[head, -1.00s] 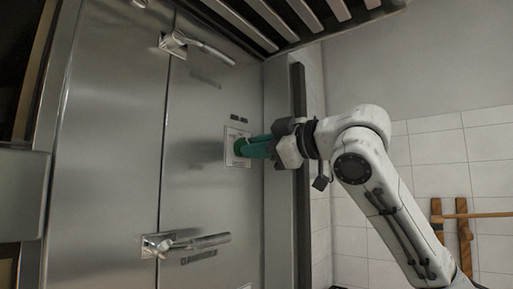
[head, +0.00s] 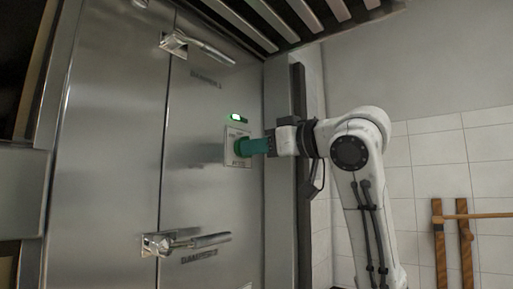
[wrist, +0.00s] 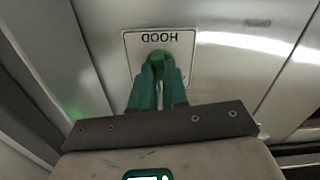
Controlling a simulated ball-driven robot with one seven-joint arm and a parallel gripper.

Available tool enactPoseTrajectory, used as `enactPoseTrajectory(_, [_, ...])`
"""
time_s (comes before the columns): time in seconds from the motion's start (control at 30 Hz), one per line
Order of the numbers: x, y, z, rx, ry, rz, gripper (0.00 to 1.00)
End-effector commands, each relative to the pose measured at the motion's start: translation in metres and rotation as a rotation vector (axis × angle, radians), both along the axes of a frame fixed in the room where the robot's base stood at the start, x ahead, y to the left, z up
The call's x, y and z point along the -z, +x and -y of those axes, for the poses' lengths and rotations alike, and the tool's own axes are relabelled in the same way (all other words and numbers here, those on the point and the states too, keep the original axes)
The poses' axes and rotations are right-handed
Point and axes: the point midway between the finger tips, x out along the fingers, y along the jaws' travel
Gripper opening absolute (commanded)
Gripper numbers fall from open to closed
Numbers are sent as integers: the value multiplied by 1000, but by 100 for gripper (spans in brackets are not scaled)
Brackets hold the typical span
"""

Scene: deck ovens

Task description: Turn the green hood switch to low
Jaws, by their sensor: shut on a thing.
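The green hood switch (wrist: 157,60) is a round knob on a white plate labelled HOOD (wrist: 190,42), upside down in the wrist view. In the head view the plate (head: 232,158) sits on the steel panel. My gripper (head: 243,147) has green fingers that reach the knob from the right and are shut on it; in the wrist view the fingers (wrist: 158,85) close around it from both sides. The knob's pointer is hidden by the fingers.
A damper handle (head: 200,46) sticks out above, and another damper handle (head: 190,242) below, both left of the plate. A slatted hood (head: 285,20) hangs overhead. A wooden rack (head: 465,235) is on the tiled wall at right.

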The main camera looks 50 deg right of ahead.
Motion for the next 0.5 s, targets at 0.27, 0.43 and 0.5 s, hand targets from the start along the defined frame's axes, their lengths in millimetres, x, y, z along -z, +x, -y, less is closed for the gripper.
enactPoseTrajectory(0.27, [0,0,-1,-2,118,-5,0])
enactPoseTrajectory(0.43, [0,0,0,0,148,-6,0])
enactPoseTrajectory(0.5, [0,0,0,0,153,-7,0])
